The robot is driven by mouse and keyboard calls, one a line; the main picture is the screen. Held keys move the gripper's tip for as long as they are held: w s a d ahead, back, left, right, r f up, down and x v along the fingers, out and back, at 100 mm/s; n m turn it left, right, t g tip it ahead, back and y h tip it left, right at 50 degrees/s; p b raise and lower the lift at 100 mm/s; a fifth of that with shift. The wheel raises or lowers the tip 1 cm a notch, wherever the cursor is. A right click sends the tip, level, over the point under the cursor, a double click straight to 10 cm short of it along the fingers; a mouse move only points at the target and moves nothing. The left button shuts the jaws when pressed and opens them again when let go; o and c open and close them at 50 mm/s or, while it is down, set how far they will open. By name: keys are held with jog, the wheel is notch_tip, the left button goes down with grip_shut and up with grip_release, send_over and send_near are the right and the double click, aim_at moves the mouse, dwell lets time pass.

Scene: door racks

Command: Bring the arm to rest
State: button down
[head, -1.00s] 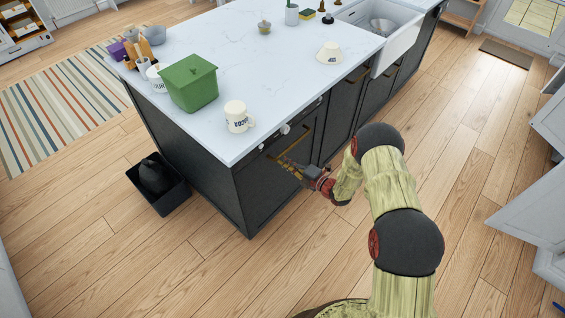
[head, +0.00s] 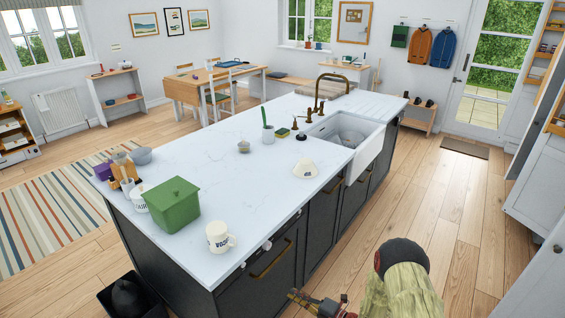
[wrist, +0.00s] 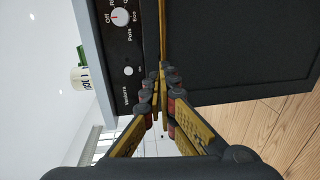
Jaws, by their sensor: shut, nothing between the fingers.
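My gripper (head: 292,293) is at the bottom edge of the head view, in front of the island's dark appliance door. In the wrist view my gripper (wrist: 160,84) has its yellow-padded fingers together with nothing between them. The dark door (wrist: 235,50) fills the upper right there, and its brass handle (wrist: 162,28) runs up from behind the fingertips. In the head view the handle (head: 272,259) is up and left of my gripper, with a gap in the picture. The door looks closed. Most of my arm is out of frame.
A black bin (head: 130,298) stands at the lower left. Wooden floor (head: 450,215) is clear on the right, before grey cabinets (head: 545,195).

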jog(key=s+a+f+n+g+y, duration=0.1)
jog(key=s+a+n+g, duration=0.15)
jog(key=s+n, duration=0.25)
jog(key=s+a+f+n+g, duration=0.1)
jog(key=s+f+n+g, duration=0.15)
jog(key=s+n, duration=0.2)
jog(key=s+r+n+g+h, duration=0.2)
jog(key=s+r+n+g, duration=0.5)
jog(key=s+r+n, duration=0.5)
jog(key=s+d+r+n+h, duration=0.4)
jog(key=d+r+n+h, duration=0.1)
jog(key=d+r+n, duration=0.3)
jog(key=s+d+r+n+h, duration=0.55)
jog(key=r+n, duration=0.35)
jog(key=n, duration=0.2)
jog(key=s+d+r+n+t+h, duration=0.1)
jog(key=s+d+r+n+t, duration=0.2)
jog(key=r+t, duration=0.4)
notch_tip(320, 180, up, 9)
jog(key=shift+d+r+t, duration=0.15)
jog(key=shift+t, duration=0.15)
jog(key=shift+h, duration=0.25)
